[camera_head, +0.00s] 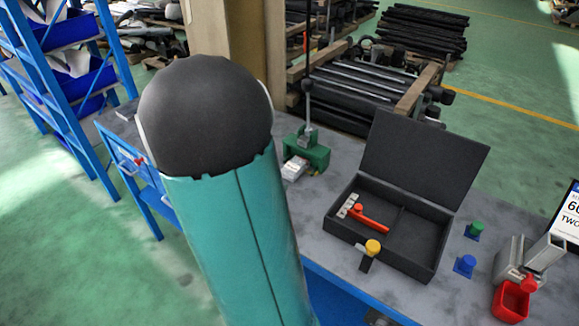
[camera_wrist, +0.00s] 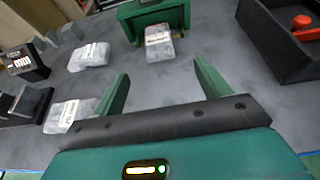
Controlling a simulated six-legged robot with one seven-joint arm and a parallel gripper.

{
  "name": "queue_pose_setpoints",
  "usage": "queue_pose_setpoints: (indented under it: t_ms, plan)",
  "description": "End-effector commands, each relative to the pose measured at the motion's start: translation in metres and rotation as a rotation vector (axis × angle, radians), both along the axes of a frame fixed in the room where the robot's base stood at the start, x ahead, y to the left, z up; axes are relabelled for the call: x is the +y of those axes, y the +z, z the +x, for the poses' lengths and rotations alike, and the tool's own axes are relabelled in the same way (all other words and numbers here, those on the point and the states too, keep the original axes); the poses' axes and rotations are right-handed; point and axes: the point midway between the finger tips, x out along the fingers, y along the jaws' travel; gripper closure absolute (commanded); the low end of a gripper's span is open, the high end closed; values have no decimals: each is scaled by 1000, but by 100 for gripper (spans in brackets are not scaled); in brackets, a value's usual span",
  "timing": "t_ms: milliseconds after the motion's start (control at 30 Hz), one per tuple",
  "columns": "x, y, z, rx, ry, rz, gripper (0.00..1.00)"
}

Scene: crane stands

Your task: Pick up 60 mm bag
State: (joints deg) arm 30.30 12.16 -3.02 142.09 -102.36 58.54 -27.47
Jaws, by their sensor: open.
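Three clear plastic bags with white labels show in the wrist view. One bag (camera_wrist: 159,44) lies at the foot of the green stand (camera_wrist: 135,20), another bag (camera_wrist: 89,56) lies left of it, and a third bag (camera_wrist: 62,115) lies nearer, left of my gripper. The labels are too small to read, so I cannot tell which is the 60 mm bag. My gripper (camera_wrist: 161,69) is open and empty. Its two green fingers point toward the bag at the stand, which appears beyond and between the fingertips. In the head view my arm hides the gripper; one bag (camera_head: 294,168) shows beside the green stand (camera_head: 310,152).
An open black case (camera_head: 425,270) with a red-handled tool (camera_head: 372,220) stands right of the stand. Dark blocks (camera_wrist: 25,62) stand at the left in the wrist view. A red bin (camera_head: 510,302) and small coloured-top pieces sit at the right. Grey bench is clear between stand and case.

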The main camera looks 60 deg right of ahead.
Motion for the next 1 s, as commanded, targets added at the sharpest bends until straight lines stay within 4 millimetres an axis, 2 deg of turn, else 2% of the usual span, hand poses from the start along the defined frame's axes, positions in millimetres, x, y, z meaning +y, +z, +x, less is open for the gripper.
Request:
queue_pose_setpoints:
  t_ms: [300, 567, 800, 1000]
  plan:
    - [-55, -23, -10, -2, -7, 2, 24]
    - [-76, -31, -13, -3, -6, 2, 24]
    - [-109, -45, -17, -4, -7, 1, 24]
    - [-117, -48, -17, -5, -4, 1, 24]
